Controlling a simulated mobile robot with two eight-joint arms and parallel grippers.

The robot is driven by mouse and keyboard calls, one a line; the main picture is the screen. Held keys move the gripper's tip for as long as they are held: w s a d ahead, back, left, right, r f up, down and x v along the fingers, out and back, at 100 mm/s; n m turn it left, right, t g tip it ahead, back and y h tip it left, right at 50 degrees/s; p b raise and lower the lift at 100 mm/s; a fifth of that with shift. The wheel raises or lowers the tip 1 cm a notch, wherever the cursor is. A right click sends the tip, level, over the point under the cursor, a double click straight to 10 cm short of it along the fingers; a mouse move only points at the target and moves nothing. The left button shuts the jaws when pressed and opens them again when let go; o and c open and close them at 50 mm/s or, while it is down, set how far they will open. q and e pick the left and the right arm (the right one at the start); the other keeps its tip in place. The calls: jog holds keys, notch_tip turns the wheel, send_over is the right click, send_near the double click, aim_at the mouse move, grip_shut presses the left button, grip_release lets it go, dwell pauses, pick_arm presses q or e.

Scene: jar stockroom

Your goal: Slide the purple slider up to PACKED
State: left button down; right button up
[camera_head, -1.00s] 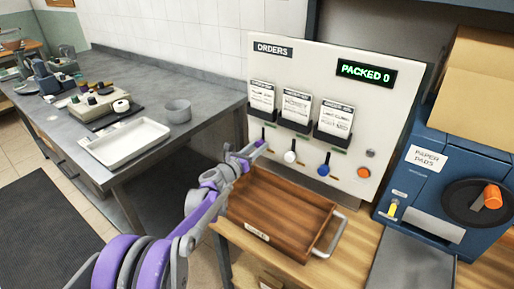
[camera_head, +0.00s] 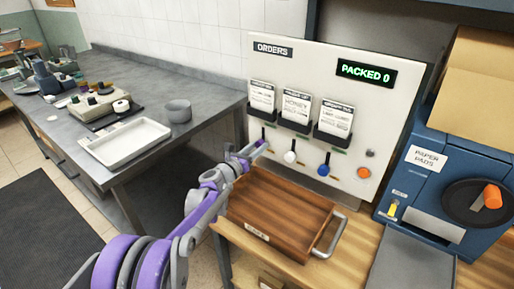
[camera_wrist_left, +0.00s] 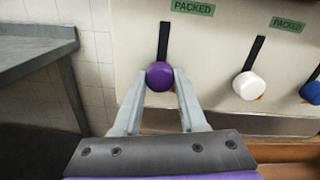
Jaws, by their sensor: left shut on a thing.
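The purple slider (camera_wrist_left: 160,76) is a round knob at the lower end of a dark vertical slot in the left wrist view. A green PACKED label (camera_wrist_left: 193,8) sits above the slot. My left gripper (camera_wrist_left: 166,78) is shut on the purple slider, one finger on each side of it. In the head view the left gripper (camera_head: 256,149) reaches the leftmost slot of the ORDERS board (camera_head: 330,60), where the knob is mostly hidden by the fingers. The board's display (camera_head: 366,72) reads PACKED 0. My right gripper is not in view.
A white slider (camera_head: 290,157) and a blue slider (camera_head: 324,170) are to the right on the board, with an orange button (camera_head: 363,173) beyond. A wooden tray (camera_head: 280,205) lies below my left gripper. A blue paper pads machine (camera_head: 420,185) stands at right.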

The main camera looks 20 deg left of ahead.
aim_at(263, 129)
pick_arm(q)
notch_tip(263, 129, up, 6)
jog(key=p, duration=0.3)
jog(key=shift+f, duration=0.2)
jog(key=shift+c, duration=2.2)
grip_release()
jog(key=shift+f, duration=0.1)
jog(key=v, duration=1)
jog(key=shift+s, duration=0.4)
jog(key=shift+a, duration=0.1)
